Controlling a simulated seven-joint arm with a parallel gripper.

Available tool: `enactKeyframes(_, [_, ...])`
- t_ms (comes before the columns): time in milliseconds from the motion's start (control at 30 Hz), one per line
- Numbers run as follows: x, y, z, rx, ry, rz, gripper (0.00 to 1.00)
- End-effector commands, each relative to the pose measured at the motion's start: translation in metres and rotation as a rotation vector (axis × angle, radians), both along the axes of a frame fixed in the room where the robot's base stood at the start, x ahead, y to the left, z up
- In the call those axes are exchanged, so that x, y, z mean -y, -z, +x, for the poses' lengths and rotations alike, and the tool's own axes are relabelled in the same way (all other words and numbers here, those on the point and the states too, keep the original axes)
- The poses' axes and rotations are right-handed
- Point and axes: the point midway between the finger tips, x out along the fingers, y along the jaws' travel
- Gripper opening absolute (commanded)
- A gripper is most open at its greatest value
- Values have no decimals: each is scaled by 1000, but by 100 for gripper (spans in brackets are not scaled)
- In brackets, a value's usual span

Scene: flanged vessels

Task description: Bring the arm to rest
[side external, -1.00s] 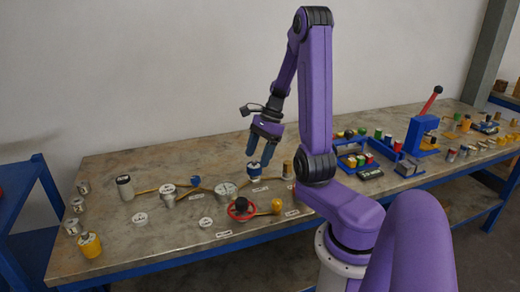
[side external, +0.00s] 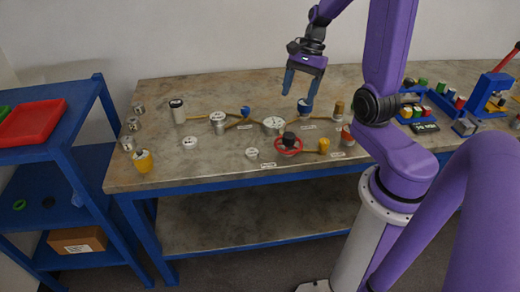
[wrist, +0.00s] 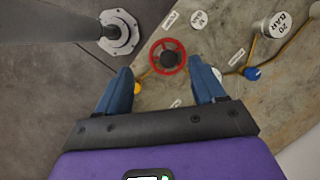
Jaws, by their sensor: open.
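My gripper (side external: 303,92) is open and empty, pointing down above the back half of the workbench (side external: 230,165). In the wrist view its two blue fingers (wrist: 162,90) stand wide apart with nothing between their tips. In the side view a blue-topped vessel (side external: 304,106) stands close below the fingers; I cannot tell whether they are clear of it by much. A red ring handwheel (side external: 289,144) with a dark hub lies nearer the bench front, and it also shows ahead of the fingers in the wrist view (wrist: 168,57).
A yellow-bodied vessel (side external: 143,161) stands at the front left. A blue shelf (side external: 75,135) with a red tray (side external: 32,122) is at left. Trays and a blue press (side external: 490,92) stand at right.

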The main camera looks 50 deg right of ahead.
Motion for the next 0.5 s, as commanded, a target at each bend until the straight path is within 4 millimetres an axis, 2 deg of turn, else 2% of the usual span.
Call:
enactKeyframes(33, [-11, -1, 0, 9, -88, -11, 69])
enactKeyframes(267, [-54, -5, -7, 55, -486, -60, 69])
enactKeyframes(500, [-95, -10, -25, 110, -900, -100, 69])
